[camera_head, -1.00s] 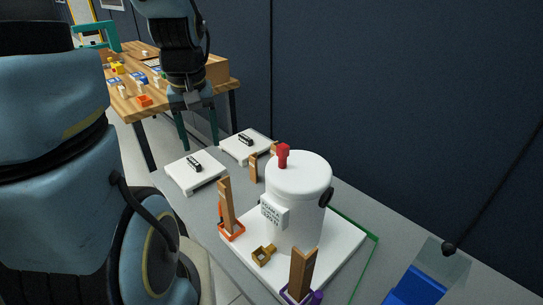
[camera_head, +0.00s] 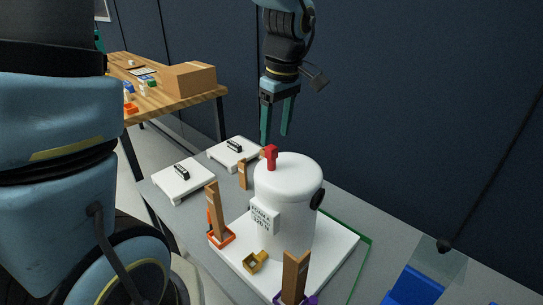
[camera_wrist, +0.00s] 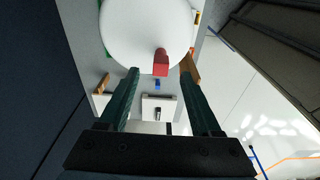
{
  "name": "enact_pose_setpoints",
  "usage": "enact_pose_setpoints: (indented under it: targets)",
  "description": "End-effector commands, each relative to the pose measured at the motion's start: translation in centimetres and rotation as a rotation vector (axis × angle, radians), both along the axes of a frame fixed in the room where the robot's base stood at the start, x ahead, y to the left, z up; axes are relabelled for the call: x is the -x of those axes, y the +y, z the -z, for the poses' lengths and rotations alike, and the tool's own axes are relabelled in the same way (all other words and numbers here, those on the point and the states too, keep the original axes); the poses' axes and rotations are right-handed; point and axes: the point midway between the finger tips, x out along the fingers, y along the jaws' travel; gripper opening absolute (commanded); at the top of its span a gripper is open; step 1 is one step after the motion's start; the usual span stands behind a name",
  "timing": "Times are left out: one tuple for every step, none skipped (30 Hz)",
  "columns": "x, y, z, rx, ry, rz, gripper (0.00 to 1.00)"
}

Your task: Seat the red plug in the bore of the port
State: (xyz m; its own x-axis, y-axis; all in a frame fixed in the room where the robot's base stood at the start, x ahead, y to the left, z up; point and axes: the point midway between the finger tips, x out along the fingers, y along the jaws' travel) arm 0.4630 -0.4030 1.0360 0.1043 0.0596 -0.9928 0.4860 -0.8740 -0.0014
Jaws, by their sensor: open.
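The red plug (camera_head: 270,157) stands upright on the top of the white tank (camera_head: 290,172), near its left edge; I cannot tell how deep it sits or see the bore of the port. My gripper (camera_head: 276,139) is open and empty, with its teal fingers pointing down just above and behind the plug. In the wrist view the plug (camera_wrist: 161,62) shows beyond and between the open fingertips of my gripper (camera_wrist: 159,72), clear of both. A dark round fitting (camera_head: 317,199) is on the tank's right side.
Wooden posts in an orange clamp (camera_head: 222,236) and a purple clamp (camera_head: 296,299) stand around the tank on a white board (camera_head: 339,254). A brass fitting (camera_head: 256,262) lies in front. Two white stands (camera_head: 184,181) are at left. A blue bin (camera_head: 412,288) is at right.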

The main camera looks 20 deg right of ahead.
Motion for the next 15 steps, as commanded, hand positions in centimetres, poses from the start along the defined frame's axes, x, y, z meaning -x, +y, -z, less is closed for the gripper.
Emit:
enact_pose_setpoints:
  targets:
    - [0.0, 0.0, 0.3, 0.0, 0.0, 0.0, 0.65]
    - [-0.1, 0.1, 0.4, 0.0, 0.0, 0.0, 0.65]
    - [-0.1, 0.1, 0.6, -0.001, 0.0, 0.0, 0.65]
    - [-0.2, 0.2, 0.8, -0.002, 0.001, 0.0, 0.65]
    - [-0.2, 0.3, 1.2, -0.002, 0.002, 0.0, 0.65]
    - [-0.3, 0.4, 1.7, -0.004, 0.003, -0.001, 0.65]
    - [-0.4, 0.5, 2.1, -0.002, 0.004, 0.0, 0.65]
    - [-0.5, 0.6, 2.5, -0.003, 0.004, -0.001, 0.65]
    - [-0.6, 0.7, 3.1, -0.003, 0.004, 0.0, 0.65]
    - [-0.7, 0.7, 3.6, -0.003, 0.004, 0.002, 0.65]
    - [-0.8, 0.7, 4.0, -0.003, 0.003, 0.001, 0.65]
    - [-0.8, 0.7, 4.5, -0.001, 0.002, 0.0, 0.65]
    - [-0.9, 0.7, 4.8, -0.001, 0.002, 0.001, 0.65]
    - [-0.9, 0.7, 5.1, -0.001, 0.002, 0.001, 0.65]
    - [-0.9, 0.7, 5.3, 0.0, 0.0, 0.002, 0.65]
